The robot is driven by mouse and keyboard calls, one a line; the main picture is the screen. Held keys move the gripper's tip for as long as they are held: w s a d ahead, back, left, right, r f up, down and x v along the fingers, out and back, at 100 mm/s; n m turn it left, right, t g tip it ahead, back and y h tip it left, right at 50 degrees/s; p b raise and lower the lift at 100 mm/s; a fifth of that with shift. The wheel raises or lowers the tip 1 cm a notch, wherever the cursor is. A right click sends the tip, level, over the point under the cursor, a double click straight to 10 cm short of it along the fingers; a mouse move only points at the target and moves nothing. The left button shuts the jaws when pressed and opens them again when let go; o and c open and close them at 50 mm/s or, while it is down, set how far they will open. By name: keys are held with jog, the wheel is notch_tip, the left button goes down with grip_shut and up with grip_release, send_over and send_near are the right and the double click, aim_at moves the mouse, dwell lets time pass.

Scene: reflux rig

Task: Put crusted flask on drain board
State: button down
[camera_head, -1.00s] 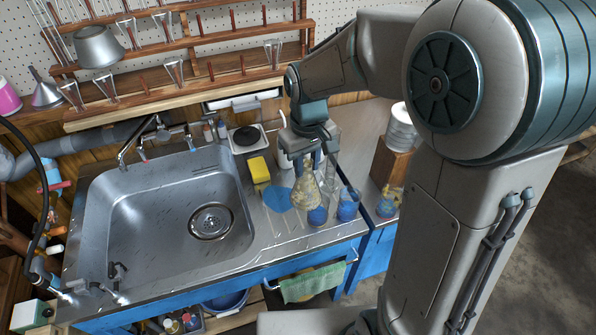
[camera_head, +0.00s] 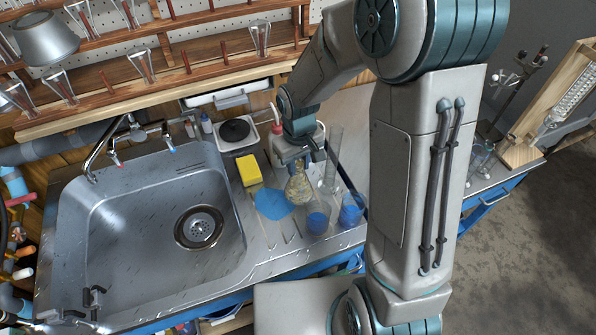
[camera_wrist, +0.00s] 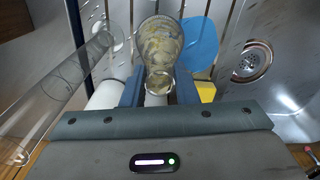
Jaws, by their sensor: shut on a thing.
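The crusted flask (camera_head: 299,190) is clear glass with a patchy yellowish-beige crust inside. My gripper (camera_head: 293,163) is shut on its neck from above. In the wrist view the flask (camera_wrist: 160,45) sits between the two fingers of my gripper (camera_wrist: 158,92), its body pointing away from the palm. It is over the steel counter right of the sink, close to the beakers. I cannot tell whether its base touches the counter.
A yellow sponge (camera_head: 249,171) lies left. The sink (camera_head: 150,225) is open at left. A wooden peg rack (camera_head: 190,75) hangs behind.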

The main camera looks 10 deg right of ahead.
aim_at(298, 173)
jog(key=shift+f, duration=1.75)
jog(key=c, duration=1.1)
grip_release()
